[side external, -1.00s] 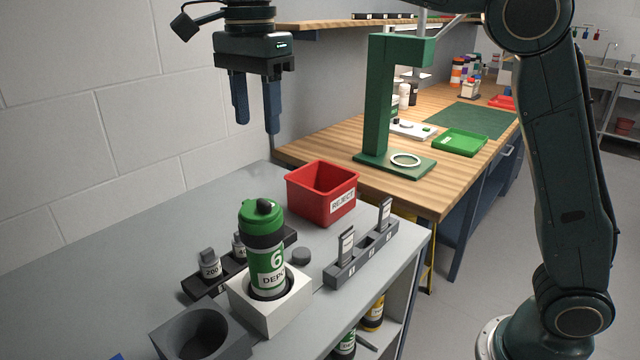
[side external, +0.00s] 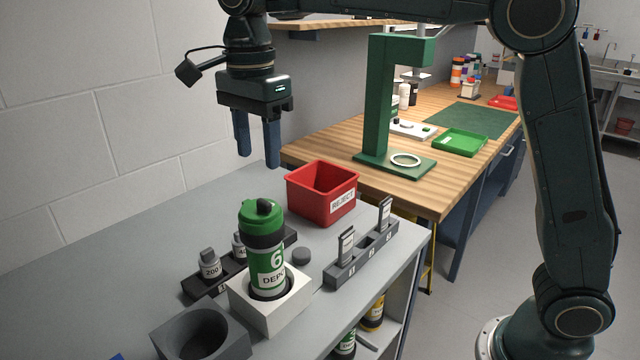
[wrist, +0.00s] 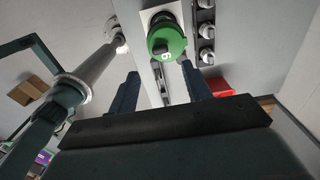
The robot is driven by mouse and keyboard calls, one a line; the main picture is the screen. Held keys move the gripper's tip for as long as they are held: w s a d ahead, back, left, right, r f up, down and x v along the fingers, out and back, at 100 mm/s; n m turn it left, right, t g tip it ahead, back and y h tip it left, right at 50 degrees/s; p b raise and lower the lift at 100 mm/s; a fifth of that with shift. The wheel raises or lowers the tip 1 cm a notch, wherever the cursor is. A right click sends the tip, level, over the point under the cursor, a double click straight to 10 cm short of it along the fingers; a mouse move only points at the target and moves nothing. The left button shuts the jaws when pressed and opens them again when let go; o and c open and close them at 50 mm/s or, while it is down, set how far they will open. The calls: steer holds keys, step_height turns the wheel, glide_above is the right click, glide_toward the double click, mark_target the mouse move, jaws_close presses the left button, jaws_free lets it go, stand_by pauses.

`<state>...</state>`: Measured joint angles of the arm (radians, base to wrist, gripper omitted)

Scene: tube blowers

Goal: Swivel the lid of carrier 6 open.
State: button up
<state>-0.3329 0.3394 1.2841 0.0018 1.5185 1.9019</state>
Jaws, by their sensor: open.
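Carrier 6 (side external: 267,267) is a green and dark cylinder with a white "6" and a "DEPOT"-like label, partly hidden. It stands upright in a white square block (side external: 292,311). Its green lid (side external: 261,213) sits on top and appears shut, with a dark latch or knob on it. In the wrist view the green lid (wrist: 172,42) shows from above, beyond my fingertips. My gripper (side external: 258,160) is open and empty, its fingers pointing down, above and behind the carrier and clear of it.
A red REJECT bin (side external: 322,192) stands behind the carrier. A grey slotted rack (side external: 362,262) is at right, and a dark rack with grey weights (side external: 209,284) at left. An empty grey round holder (side external: 203,335) is in front. A green press stand (side external: 383,100) is on the wooden bench.

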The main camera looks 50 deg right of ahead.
mark_target(263, 201)
steer(key=shift+f, duration=4.35)
steer(key=shift+c, duration=0.2)
steer(key=c, duration=1)
